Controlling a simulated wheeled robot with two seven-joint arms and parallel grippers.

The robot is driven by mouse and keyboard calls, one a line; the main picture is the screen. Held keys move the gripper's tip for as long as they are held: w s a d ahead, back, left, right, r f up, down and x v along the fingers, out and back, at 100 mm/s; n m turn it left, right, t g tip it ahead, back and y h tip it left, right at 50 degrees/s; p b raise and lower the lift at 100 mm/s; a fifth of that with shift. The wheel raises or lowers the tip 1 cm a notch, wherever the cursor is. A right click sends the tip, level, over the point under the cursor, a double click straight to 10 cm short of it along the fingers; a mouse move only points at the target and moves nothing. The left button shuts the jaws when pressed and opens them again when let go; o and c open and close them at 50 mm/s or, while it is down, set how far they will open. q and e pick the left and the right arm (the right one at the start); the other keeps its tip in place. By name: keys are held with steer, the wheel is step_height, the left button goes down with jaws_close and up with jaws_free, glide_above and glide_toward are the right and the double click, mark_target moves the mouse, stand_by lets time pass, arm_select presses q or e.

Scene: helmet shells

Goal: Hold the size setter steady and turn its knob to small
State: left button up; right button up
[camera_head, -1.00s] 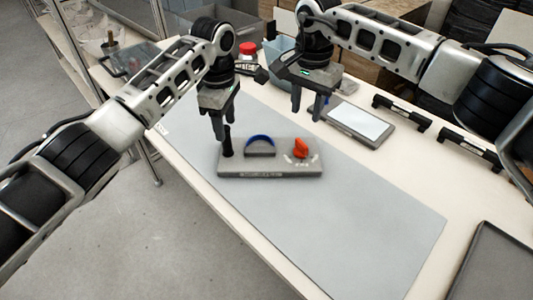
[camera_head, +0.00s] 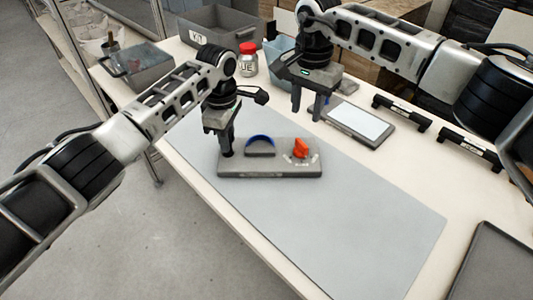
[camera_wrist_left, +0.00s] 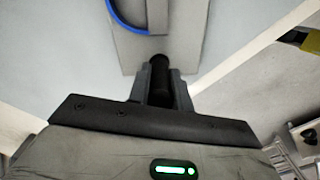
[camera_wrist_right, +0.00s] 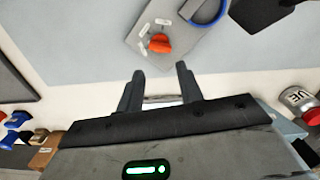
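The size setter is a grey block (camera_head: 270,172) lying on the mat, with a black upright post (camera_wrist_left: 160,75) at its left end, a blue arc on a raised part (camera_head: 260,149) in the middle and an orange-red knob (camera_head: 300,149) at its right end. Small pale labels sit around the knob; I cannot read them. My left gripper (camera_head: 226,150) is down at the post, its fingers closed in on both sides of it. My right gripper (camera_head: 308,116) is open and empty, above and behind the knob. The knob also shows in the right wrist view (camera_wrist_right: 159,43).
A grey mat (camera_head: 370,235) covers the table's front, its right part bare. Behind stand a grey bin (camera_head: 218,30), a red-lidded jar (camera_head: 248,62) and a light blue container. A tablet-like panel (camera_head: 360,122) and black handles lie at the right, a dark tray (camera_head: 495,265) at front right.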

mark_target(300, 140)
steer(key=shift+a+f, duration=0.25)
steer(key=shift+f, duration=0.05)
steer(key=shift+c, duration=0.4)
steer(key=s+a+f+m+t+y, duration=0.1)
steer(key=s+a+m+t+y, duration=0.45)
steer(key=y, duration=0.75)
steer(key=s+d+f+m+t+h, duration=0.25)
steer(key=d+m, duration=0.25)
steer(key=m, duration=0.4)
steer(key=s+d+f+m+t+h, duration=0.1)
steer(key=d+f+m+t+h, duration=0.25)
steer(key=d+m, duration=0.35)
steer(key=shift+m+h, duration=0.3)
steer(key=shift+m, duration=0.25)
steer(key=x, duration=0.4)
steer(key=r+x, duration=0.1)
steer(key=x, duration=0.3)
steer(key=a+x, duration=0.1)
steer(key=x, duration=0.3)
steer(key=shift+w+a+r, duration=0.1)
steer(key=shift+w+r, duration=0.05)
steer(key=shift+r, duration=0.05)
jaws_close()
